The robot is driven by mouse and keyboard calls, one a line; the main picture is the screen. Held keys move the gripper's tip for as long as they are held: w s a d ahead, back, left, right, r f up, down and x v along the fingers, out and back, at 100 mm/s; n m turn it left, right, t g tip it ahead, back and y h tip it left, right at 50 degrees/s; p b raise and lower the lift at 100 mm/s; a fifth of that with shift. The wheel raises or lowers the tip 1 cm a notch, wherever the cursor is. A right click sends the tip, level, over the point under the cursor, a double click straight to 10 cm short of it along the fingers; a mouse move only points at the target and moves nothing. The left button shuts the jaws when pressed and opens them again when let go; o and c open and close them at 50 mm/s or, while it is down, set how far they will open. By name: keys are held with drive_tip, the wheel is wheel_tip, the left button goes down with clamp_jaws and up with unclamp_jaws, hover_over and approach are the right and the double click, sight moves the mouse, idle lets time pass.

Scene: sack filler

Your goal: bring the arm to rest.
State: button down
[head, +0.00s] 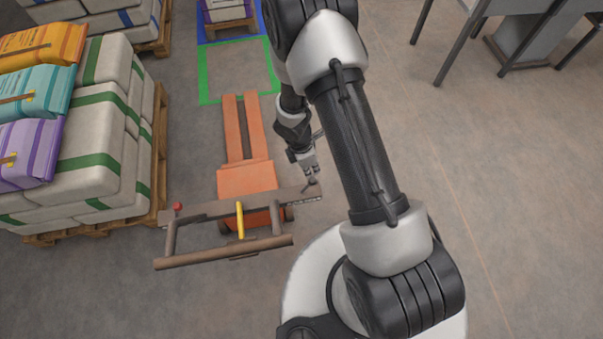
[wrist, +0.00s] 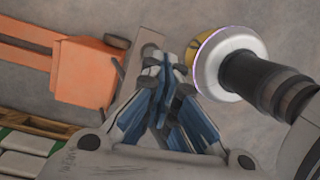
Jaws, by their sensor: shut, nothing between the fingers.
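My arm reaches out from my white base in the head view, with its lower part hanging down past the right side of an orange pallet truck (head: 247,178). My gripper (head: 313,188) points down near the right end of the truck's grey-brown crossbar (head: 190,210). In the wrist view the fingers of my gripper (wrist: 165,65) are together with nothing between them. The orange truck body (wrist: 85,72) shows to the left of the fingers there. I cannot tell whether the fingertips touch the crossbar.
Pallets stacked with pale sacks (head: 110,140) and coloured bags (head: 35,95) stand at the left. A green floor outline (head: 203,75) lies beyond the truck forks, and a loaded pallet (head: 230,28) stands behind it. Grey metal legs (head: 455,45) stand at the upper right. The floor at right is clear.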

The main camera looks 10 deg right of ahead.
drive_tip(key=shift+d+r, duration=0.65)
drive_tip(key=shift+r, duration=0.3)
drive_tip(key=shift+w+r, duration=0.1)
wheel_tip(320, 180, up, 24)
drive_tip(key=d+m+t, duration=0.2)
drive_tip(key=m, duration=0.7)
drive_tip(key=s+a+r+m+t+y+b, duration=0.1)
drive_tip(key=s+a+r+m+t+y, duration=0.1)
drive_tip(key=s+r+m, duration=0.8)
drive_tip(key=s+a+r+t, duration=0.1)
drive_tip(key=s+r, duration=0.4)
drive_tip(key=s, duration=0.1)
drive_tip(key=shift+s, duration=0.4)
